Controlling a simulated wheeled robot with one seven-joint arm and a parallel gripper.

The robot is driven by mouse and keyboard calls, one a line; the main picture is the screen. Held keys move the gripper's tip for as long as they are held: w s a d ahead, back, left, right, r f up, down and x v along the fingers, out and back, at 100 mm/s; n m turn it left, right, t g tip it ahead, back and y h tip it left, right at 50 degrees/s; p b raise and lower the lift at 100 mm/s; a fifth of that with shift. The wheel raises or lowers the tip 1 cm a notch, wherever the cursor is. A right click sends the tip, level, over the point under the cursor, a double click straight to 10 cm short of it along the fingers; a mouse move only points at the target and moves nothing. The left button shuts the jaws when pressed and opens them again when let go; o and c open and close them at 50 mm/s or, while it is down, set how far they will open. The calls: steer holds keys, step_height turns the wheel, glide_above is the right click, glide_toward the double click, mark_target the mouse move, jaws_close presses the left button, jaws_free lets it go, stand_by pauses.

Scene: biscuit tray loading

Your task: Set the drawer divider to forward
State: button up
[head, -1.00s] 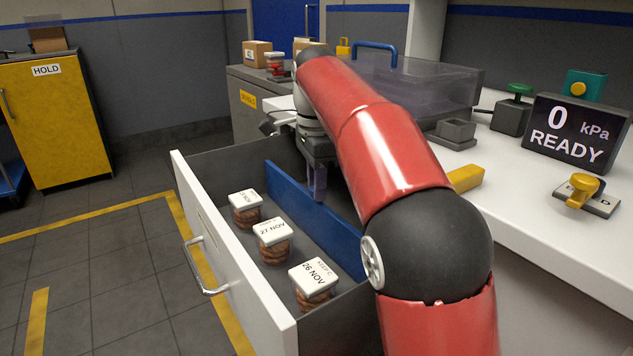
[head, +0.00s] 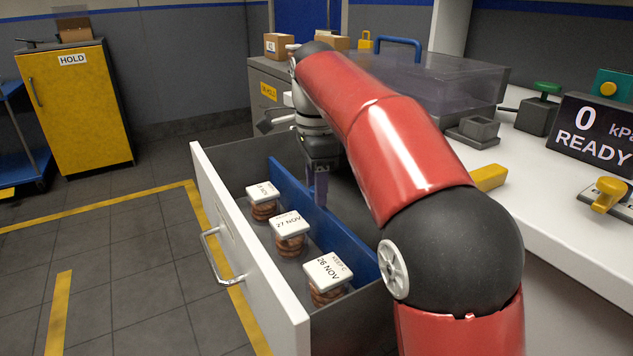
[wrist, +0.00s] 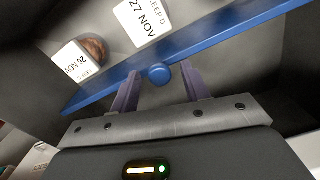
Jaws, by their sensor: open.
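The drawer (head: 243,245) is pulled open, with a white front and grey inside. The blue divider (head: 340,238) runs along its length, with the biscuit jars on the side towards the drawer front. In the wrist view the blue divider (wrist: 215,40) crosses the picture at a slant, and its round blue knob (wrist: 159,73) sits between and just beyond the fingertips. My gripper (head: 319,200) reaches down into the drawer at the divider. In the wrist view my gripper (wrist: 158,82) has its purple fingers apart, one on each side of the knob. I cannot tell whether they touch it.
Three lidded biscuit jars stand in the drawer: 26 NOV (head: 327,280), 27 NOV (head: 290,235) and a far one (head: 263,202). The white counter (head: 545,215) at right holds a yellow block (head: 489,177) and a READY display (head: 592,130). Floor left of the drawer is clear.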

step_height(320, 180, up, 8)
steer(key=shift+f+p, duration=0.1)
steer(key=shift+p, duration=1)
